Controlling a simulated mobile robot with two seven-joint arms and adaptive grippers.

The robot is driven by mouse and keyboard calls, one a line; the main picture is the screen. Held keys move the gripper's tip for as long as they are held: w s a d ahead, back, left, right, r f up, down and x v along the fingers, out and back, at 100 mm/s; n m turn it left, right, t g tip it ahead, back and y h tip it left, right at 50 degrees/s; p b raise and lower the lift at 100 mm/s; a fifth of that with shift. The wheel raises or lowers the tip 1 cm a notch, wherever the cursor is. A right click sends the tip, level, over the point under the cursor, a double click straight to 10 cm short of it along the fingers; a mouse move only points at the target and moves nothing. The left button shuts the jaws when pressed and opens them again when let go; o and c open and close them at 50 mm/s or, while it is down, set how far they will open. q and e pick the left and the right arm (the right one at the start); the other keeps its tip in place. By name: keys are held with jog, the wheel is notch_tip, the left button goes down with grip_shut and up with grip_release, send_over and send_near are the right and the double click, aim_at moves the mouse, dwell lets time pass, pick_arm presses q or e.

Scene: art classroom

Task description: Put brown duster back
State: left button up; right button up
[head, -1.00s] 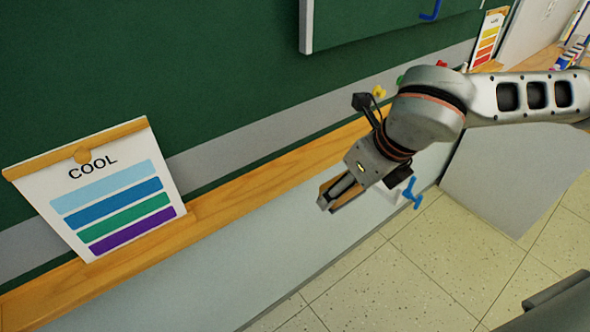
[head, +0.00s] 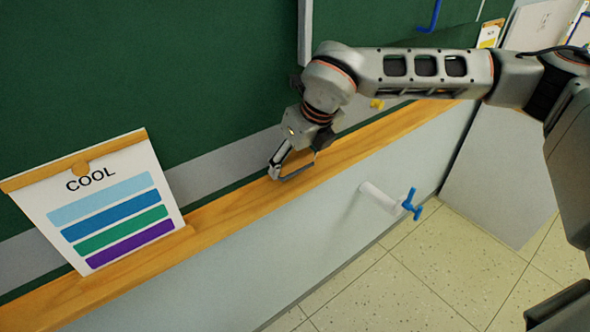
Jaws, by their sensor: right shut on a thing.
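My right gripper (head: 277,174) is at the wooden ledge (head: 225,216) under the green chalkboard, fingers pointing down and to the left. It is shut on the brown duster (head: 294,162), which barely shows between the fingers and blends with the wood of the ledge. I cannot tell whether the duster touches the ledge. My left gripper is not in view.
A COOL colour chart (head: 120,205) leans on the ledge at left. A yellow piece (head: 377,104) shows at the board behind my right arm. A blue-handled fixture (head: 411,204) juts out below the ledge. Ledge between chart and gripper is clear.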

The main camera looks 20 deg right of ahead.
aim_at(295, 171)
notch_tip(295, 171, down, 3)
jog(key=shift+f, duration=0.1)
jog(key=shift+f, duration=0.25)
jog(key=o, duration=1.5)
jog(key=shift+c, duration=0.2)
jog(key=shift+r, duration=0.1)
jog(key=shift+r+p, duration=0.15)
jog(key=shift+p, duration=0.15)
jog(key=v, duration=0.2)
jog(key=s+v, duration=0.1)
jog(key=v, duration=0.2)
jog(key=shift+d+b, duration=0.2)
jog(key=shift+b, duration=0.2)
jog(key=s+d+b, duration=0.1)
jog(key=s+d, duration=0.2)
jog(key=s, duration=0.7)
jog(key=shift+s+d, duration=0.15)
jog(key=shift+d, duration=0.25)
